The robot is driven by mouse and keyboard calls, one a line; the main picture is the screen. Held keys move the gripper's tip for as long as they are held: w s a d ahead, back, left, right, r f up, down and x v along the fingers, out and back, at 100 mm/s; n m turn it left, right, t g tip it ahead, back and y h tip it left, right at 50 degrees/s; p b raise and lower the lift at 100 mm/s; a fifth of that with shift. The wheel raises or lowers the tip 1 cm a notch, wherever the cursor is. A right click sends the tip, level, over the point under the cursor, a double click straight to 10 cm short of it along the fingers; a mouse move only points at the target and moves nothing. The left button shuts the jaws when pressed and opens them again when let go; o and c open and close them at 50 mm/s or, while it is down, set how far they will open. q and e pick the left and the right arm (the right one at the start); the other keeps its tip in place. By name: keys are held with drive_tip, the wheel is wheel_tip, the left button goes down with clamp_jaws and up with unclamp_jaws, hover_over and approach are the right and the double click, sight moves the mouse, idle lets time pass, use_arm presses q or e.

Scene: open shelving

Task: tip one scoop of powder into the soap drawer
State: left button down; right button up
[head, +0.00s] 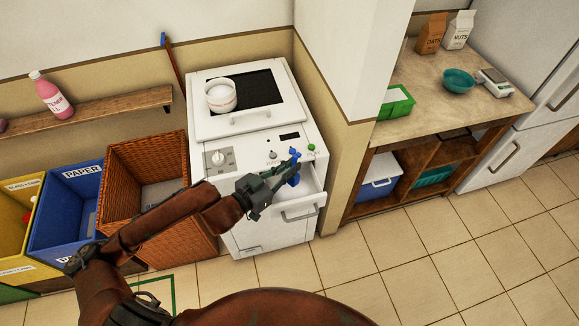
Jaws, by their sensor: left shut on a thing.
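The white washing machine (265,232) stands against the wall, left of the beige pillar. Its soap drawer (311,190) is pulled out at the upper right of its front, with a grey handle on its face. My left gripper (283,177) is over the drawer, reaching in from the left. It is shut on a small blue scoop (293,180), whose blue parts show around the fingertips. I cannot tell whether powder is in the scoop, and the gripper hides part of the drawer's inside. A white tub (220,96) stands on the machine's top. My right gripper is not in view.
A wicker basket (150,165), a blue paper bin (66,205) and a yellow bin (18,235) stand left of the machine. A pink bottle (52,97) is on the wall shelf (95,112). A counter (425,90) stands at right. The tiled floor at right is clear.

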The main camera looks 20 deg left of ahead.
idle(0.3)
